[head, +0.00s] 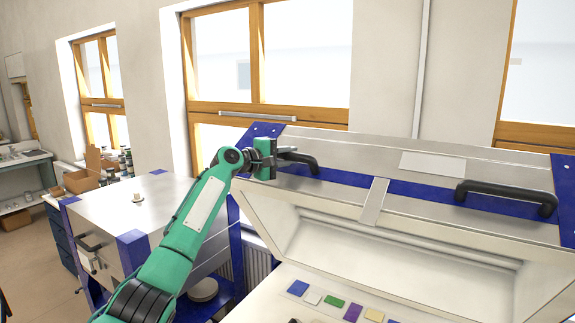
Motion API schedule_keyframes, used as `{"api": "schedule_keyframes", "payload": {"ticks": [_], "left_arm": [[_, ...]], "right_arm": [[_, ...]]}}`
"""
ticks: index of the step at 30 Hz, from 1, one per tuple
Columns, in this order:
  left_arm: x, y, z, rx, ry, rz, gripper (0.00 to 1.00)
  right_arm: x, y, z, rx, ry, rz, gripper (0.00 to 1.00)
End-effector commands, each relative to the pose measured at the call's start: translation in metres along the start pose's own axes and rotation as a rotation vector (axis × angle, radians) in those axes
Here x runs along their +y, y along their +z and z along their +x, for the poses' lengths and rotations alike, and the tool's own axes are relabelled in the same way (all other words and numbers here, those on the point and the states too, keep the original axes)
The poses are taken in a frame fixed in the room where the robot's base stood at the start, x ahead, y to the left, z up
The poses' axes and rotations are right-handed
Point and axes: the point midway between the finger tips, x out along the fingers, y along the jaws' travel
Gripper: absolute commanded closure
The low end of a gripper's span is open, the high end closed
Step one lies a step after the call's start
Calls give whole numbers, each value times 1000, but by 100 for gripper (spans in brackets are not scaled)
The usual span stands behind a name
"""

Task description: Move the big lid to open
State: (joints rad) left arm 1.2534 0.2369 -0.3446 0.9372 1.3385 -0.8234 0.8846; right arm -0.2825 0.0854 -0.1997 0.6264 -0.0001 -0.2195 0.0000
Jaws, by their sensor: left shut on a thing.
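The big lid (345,146) of the kiln is metal with blue edging and a pale hollow inside. It stands tilted up and open above the kiln bed. It has a black handle (506,198) on the right and another black handle (300,160) on the left. My left gripper (276,158) is at the left handle and shut on it; the fingers partly hide its left end. My right gripper is not in view.
Several coloured glass pieces (352,312) lie on the pale kiln bed under the lid. A smaller metal box with blue corners (130,208) stands at the left, close to my left arm. Windows and a wall are behind the lid. Cardboard boxes (82,180) sit further back at the left.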

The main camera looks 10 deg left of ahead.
Motion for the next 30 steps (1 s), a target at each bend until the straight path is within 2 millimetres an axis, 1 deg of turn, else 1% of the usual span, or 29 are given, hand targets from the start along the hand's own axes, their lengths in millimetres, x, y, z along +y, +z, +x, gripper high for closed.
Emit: {"api": "schedule_keyframes", "payload": {"ticks": [1, 2, 4, 10, 11, 13, 14, 18, 23, 26, 30], "left_arm": [[-5, -1, 1, 0, -9, -3, 100], [-5, 0, 1, 0, -10, -3, 100], [-6, 0, 1, 0, -11, -3, 100], [-7, 0, 1, -1, -11, -4, 100], [-7, 0, 1, -1, -11, -4, 71], [-6, 0, 1, -1, -11, -3, 57], [-6, 0, 1, -1, -11, -3, 55], [-6, 0, 1, -1, -10, -3, 55], [-6, 0, 0, -1, -9, -2, 55], [-7, -1, -6, 0, -8, -1, 55], [-9, -1, -24, 0, -8, 1, 55]], "right_arm": [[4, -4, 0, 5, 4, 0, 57], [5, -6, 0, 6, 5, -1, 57], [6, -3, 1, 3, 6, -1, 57], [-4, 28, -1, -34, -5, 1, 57], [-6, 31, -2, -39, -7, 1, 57], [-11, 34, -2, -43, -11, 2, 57], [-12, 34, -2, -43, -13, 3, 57], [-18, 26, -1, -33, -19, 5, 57], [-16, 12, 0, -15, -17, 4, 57], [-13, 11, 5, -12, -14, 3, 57], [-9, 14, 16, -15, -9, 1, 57]]}}
